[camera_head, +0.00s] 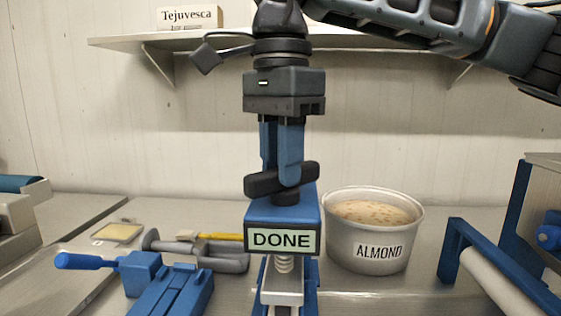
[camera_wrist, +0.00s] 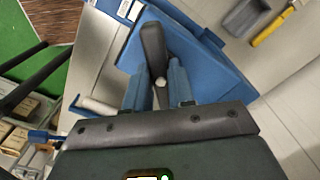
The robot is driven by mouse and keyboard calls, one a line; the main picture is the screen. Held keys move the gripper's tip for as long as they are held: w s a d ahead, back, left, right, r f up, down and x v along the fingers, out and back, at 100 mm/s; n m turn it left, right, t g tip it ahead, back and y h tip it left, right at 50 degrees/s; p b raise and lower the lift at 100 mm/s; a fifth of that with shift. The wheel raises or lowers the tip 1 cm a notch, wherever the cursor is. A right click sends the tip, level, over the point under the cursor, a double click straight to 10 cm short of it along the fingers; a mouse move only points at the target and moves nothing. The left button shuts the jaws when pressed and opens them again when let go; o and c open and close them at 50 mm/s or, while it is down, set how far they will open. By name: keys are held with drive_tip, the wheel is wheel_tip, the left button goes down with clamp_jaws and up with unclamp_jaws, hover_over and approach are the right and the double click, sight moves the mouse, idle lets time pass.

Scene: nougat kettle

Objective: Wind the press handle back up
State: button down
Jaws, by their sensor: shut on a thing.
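The press (camera_head: 283,209) is blue and stands in the middle of the bench, with a pale sign reading DONE on its front and a threaded screw below. Its handle (camera_head: 303,174) is a dark bar on top, lying crosswise and slightly tilted. My gripper (camera_head: 282,165) points straight down from above and is shut on the handle. In the wrist view the blue fingers (camera_wrist: 158,88) sit on both sides of the dark handle (camera_wrist: 152,50), near its pale centre pin. Part of the bar is hidden between the fingers.
A metal tub labelled ALMOND (camera_head: 373,255) stands close right of the press. A blue roller frame (camera_head: 500,265) is at the far right. A blue-handled tool (camera_head: 95,262) and a grey scoop (camera_head: 215,258) lie at left. A shelf (camera_head: 390,40) runs along the wall behind my arm.

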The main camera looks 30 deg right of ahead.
drive_tip(key=shift+n, duration=0.5)
drive_tip(key=c, duration=1)
unclamp_jaws()
drive_tip(key=shift+o, duration=0.2)
wheel_tip(320, 180, up, 8)
drive_tip(key=shift+f, duration=0.1)
